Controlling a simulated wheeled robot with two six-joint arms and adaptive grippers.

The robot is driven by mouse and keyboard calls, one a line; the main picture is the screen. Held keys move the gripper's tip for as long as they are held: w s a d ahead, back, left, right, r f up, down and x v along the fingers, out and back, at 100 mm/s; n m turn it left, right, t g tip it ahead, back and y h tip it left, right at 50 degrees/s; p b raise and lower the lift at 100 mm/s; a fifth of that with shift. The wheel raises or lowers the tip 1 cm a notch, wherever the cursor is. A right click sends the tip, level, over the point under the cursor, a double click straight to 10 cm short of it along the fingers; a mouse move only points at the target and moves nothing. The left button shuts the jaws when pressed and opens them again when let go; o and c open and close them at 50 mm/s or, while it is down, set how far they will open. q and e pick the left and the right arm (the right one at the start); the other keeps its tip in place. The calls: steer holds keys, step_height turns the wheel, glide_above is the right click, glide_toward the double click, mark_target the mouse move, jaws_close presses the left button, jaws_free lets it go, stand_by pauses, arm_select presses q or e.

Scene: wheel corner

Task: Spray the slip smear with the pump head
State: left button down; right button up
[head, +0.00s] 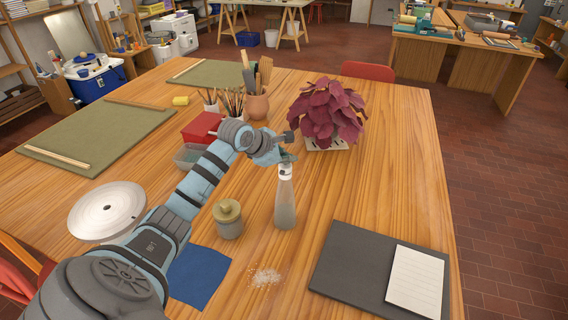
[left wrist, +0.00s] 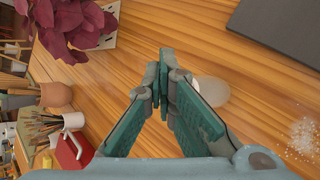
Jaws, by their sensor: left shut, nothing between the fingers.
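The spray bottle (head: 285,207), clear with a pale lower part, stands upright on the wooden table. My left gripper (head: 287,156) is at the height of its top, over the pump head, which it largely hides. In the left wrist view my left gripper (left wrist: 166,62) is shut with nothing between its fingers, and the bottle (left wrist: 213,92) shows partly behind them. I cannot tell whether the fingers touch the pump head. The slip smear (head: 265,277), a speckled whitish patch, lies on the table in front of the bottle; it also shows in the left wrist view (left wrist: 303,138). My right gripper is not in view.
A red-leaved plant (head: 327,112) stands behind.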

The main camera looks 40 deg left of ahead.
mark_target(287, 165)
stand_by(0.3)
arm_select(q)
steer(key=shift+s+f+b, duration=0.1)
steer(key=shift+f+b, duration=0.4)
steer(key=shift+b, duration=0.05)
steer(key=shift+s+d, duration=0.15)
steer(key=shift+w+r, duration=0.2)
steer(key=r+p, duration=0.1)
steer(key=r, duration=0.1)
steer(key=r+p, duration=0.4)
steer(key=shift+w+a+r, duration=0.15)
steer(key=shift+a+r, duration=0.05)
steer(key=shift+a, duration=0.05)
steer(key=shift+f, duration=0.1)
steer(key=shift+f, duration=0.1)
